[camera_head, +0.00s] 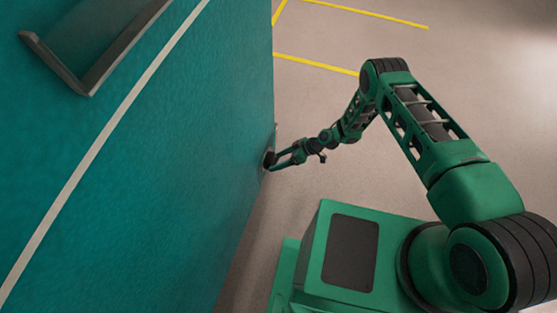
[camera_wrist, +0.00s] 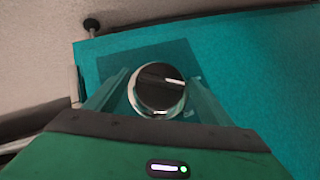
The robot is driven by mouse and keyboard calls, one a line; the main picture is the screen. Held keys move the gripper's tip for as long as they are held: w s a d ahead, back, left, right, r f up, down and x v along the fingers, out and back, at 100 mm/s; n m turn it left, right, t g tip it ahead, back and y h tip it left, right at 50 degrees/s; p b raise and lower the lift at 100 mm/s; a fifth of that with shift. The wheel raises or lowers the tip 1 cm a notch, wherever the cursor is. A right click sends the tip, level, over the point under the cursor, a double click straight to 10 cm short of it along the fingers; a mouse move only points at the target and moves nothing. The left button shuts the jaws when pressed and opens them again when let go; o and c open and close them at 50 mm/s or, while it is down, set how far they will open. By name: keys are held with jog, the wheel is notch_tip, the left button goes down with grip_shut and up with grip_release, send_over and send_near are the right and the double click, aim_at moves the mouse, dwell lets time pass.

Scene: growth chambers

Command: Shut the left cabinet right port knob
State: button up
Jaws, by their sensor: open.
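The port knob (camera_wrist: 160,90) is a round black dial with a silver rim and a white pointer line. In the wrist view it sits on a darker square on the teal cabinet (camera_wrist: 240,60), with the pointer toward the right. My gripper (camera_wrist: 160,88) is open, with one finger on each side of the knob; I cannot tell whether they touch it. In the head view my gripper (camera_head: 271,161) reaches the cabinet's side near its far lower edge (camera_head: 200,170). There the knob is small, dark and mostly hidden by the fingers.
A grey-framed recess (camera_head: 90,85) and a pale stripe (camera_head: 110,125) are on the cabinet's face. A thin rod with a dark end (camera_wrist: 91,25) stands near the cabinet's edge. The floor (camera_head: 340,200) is open to the right, with yellow lines (camera_head: 315,63) farther back.

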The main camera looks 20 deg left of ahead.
jog(key=v, duration=1)
jog(key=shift+w+d+r, duration=0.15)
jog(key=shift+w+d, duration=0.05)
jog(key=shift+d, duration=0.05)
